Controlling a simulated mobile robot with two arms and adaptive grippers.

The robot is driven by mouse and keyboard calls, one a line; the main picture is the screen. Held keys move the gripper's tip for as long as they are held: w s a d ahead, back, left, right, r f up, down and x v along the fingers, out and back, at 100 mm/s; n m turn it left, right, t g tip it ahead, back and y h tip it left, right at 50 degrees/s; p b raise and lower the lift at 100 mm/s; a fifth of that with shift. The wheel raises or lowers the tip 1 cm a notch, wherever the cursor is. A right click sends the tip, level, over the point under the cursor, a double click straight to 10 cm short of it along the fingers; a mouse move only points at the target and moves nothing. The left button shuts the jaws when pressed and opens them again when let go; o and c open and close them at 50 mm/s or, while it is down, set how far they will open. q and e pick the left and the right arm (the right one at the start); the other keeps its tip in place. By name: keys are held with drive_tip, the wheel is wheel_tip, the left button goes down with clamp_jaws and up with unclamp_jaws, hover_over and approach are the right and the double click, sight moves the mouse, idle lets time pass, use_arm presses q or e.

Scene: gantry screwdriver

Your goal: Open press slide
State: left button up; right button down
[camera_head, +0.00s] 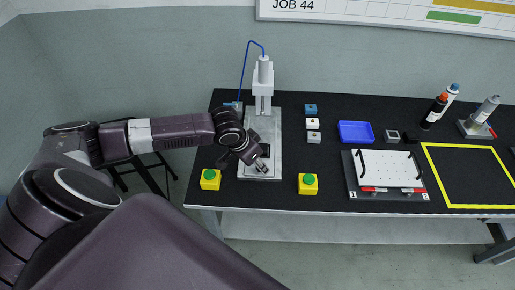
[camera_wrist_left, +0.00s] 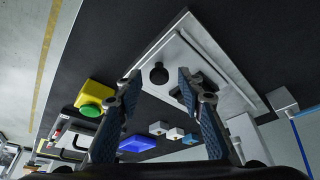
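The press (camera_head: 264,85) stands at the back left of the black table, with a white upright, a cylinder and a blue hose. Its pale metal base plate (camera_head: 264,125) runs toward the table's front edge. My left gripper (camera_head: 262,165) is at the front end of this plate. In the left wrist view the gripper (camera_wrist_left: 157,92) has its two blue-padded fingers apart with nothing between them. Beyond the fingertips is the pale plate (camera_wrist_left: 217,65) with a round black feature (camera_wrist_left: 158,74) and a dark part beside the right finger. I cannot tell which part is the slide. My right gripper is not in view.
Yellow boxes with green buttons stand left (camera_head: 210,179) and right (camera_head: 308,184) of the press. A yellow-taped area (camera_head: 430,165) is clear.

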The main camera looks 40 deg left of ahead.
use_arm(q)
drive_tip(key=v, duration=1.2)
drive_tip(key=shift+s+f, duration=0.1)
